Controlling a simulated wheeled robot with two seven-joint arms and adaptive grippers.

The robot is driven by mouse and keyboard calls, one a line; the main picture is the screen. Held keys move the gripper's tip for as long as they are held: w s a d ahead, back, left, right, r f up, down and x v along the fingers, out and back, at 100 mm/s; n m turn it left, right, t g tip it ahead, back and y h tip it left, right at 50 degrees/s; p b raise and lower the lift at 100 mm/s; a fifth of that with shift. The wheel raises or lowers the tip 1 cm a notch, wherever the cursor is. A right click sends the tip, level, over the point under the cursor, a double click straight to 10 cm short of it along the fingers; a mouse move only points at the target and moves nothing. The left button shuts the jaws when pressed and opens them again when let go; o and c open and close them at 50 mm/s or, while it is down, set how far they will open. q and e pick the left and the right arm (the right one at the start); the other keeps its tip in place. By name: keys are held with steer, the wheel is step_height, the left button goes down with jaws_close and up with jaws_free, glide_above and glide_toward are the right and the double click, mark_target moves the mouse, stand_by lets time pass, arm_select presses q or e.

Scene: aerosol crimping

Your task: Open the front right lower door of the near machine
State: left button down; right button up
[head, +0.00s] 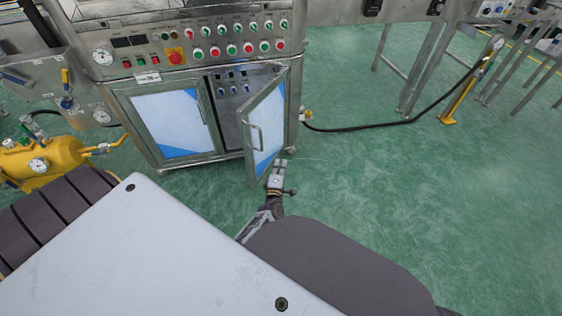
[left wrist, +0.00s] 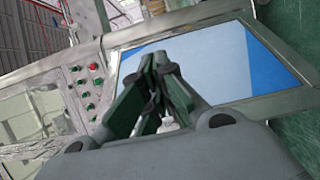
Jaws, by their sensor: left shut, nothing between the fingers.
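The near machine (head: 130,82) is a steel cabinet with two lower doors. Its front right lower door (head: 268,125) is swung part way out, with a gap on its left showing the inside. The door has a steel frame, a white and blue panel and a bar handle (head: 254,137). My left gripper (head: 280,164) is low beside the door's bottom edge, on its right in the picture, shut and empty. In the left wrist view its shut fingers (left wrist: 165,65) stand before a framed white and blue panel (left wrist: 215,65); contact cannot be told. My right gripper is not in view.
The left lower door (head: 165,112) looks shut. Buttons and gauges (head: 225,40) line the panel above. A yellow tank (head: 45,160) stands at the left. A black hose (head: 385,126) runs to a yellow stand at the right.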

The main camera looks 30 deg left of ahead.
arm_select(q)
steer(key=shift+v, duration=1.9)
